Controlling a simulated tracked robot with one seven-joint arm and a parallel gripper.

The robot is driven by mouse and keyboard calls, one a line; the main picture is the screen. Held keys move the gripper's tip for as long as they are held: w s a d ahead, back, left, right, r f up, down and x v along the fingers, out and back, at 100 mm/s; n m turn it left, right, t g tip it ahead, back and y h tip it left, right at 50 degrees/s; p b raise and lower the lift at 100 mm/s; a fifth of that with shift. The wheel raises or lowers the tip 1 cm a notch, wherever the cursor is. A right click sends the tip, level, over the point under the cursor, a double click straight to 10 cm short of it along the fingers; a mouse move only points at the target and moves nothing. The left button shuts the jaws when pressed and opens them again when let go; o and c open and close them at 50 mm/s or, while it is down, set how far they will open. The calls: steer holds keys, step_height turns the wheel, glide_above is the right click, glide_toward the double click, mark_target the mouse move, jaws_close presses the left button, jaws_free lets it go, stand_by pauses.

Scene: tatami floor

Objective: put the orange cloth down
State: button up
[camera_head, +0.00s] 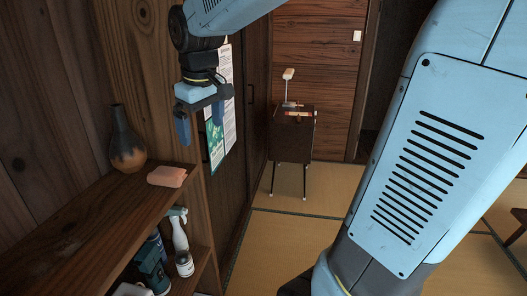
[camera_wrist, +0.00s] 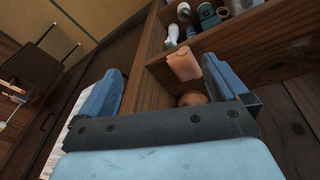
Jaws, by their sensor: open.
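The orange cloth (camera_head: 167,176) is a small folded, pale orange bundle. It lies on the top board of the wooden shelf (camera_head: 90,222), close to the board's right end. The cloth also shows in the wrist view (camera_wrist: 184,64), beyond and between my fingers. My gripper (camera_head: 200,128) is open and empty, above and to the right of the cloth in the head view, apart from it. Its two blue fingers stand wide apart in the wrist view (camera_wrist: 172,92).
A dark vase (camera_head: 127,145) stands behind the cloth on the same board. A spray bottle (camera_head: 180,243) and other containers stand on the lower shelf. Tatami floor (camera_head: 290,235) lies open to the right.

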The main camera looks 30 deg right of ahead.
steer(key=s+d+f+m+t, duration=0.1)
steer(key=s+d+m, duration=0.2)
steer(key=s, duration=0.4)
steer(key=s+d+f+m+t, duration=0.1)
steer(key=s+d+m+t, duration=0.1)
steer(key=s+d, duration=0.3)
steer(key=s, duration=0.3)
steer(key=shift+d+f+m, duration=0.15)
steer(key=shift+d+m, duration=0.1)
steer(key=shift+m, duration=0.15)
steer(key=shift+c, duration=0.3)
